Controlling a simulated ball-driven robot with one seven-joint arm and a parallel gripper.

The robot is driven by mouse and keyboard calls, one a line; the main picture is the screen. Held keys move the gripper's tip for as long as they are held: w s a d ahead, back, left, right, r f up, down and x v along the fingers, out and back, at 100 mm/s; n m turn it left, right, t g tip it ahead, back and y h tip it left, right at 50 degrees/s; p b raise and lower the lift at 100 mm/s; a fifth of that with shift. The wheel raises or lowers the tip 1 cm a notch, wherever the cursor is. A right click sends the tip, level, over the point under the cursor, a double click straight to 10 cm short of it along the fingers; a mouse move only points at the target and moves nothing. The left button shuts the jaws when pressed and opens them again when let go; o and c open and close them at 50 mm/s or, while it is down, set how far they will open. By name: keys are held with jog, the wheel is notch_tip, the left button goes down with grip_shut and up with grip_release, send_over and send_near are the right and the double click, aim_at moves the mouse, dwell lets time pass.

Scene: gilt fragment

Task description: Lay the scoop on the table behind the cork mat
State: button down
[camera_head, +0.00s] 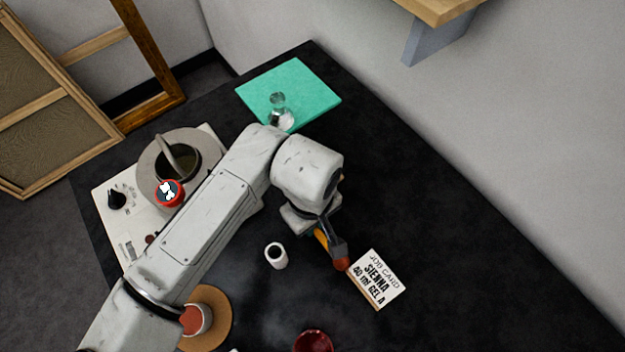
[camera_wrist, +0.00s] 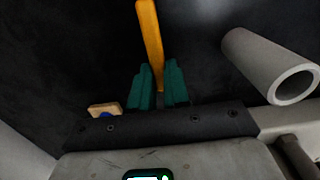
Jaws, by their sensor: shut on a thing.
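My gripper (camera_head: 332,246) is over the dark table, between a white cylinder and the job card. In the wrist view its green finger pads (camera_wrist: 158,87) are closed around a yellow-orange handle (camera_wrist: 150,40), which appears to be the scoop's. In the head view the scoop's orange part (camera_head: 321,238) shows beside the dark fingers. A reddish-brown tip shows below them; I cannot tell whether it belongs to the scoop. The round cork mat (camera_head: 222,308) lies at the lower left, partly covered by a cup (camera_head: 197,319).
The white cylinder (camera_head: 276,256) stands close to my gripper. The job card (camera_head: 378,278) is just right of it. A dark red bowl (camera_head: 313,342) is at the bottom edge. A hotplate with a pot (camera_head: 178,160) and a teal mat (camera_head: 300,85) with glassware lie farther back. The right side is clear.

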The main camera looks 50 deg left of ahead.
jog(key=shift+f, duration=0.3)
jog(key=shift+f, duration=0.2)
jog(key=c, duration=1.1)
grip_release()
jog(key=shift+r, duration=0.1)
notch_tip(320, 180, up, 13)
jog(key=shift+a+b, duration=0.25)
jog(key=shift+b, duration=0.15)
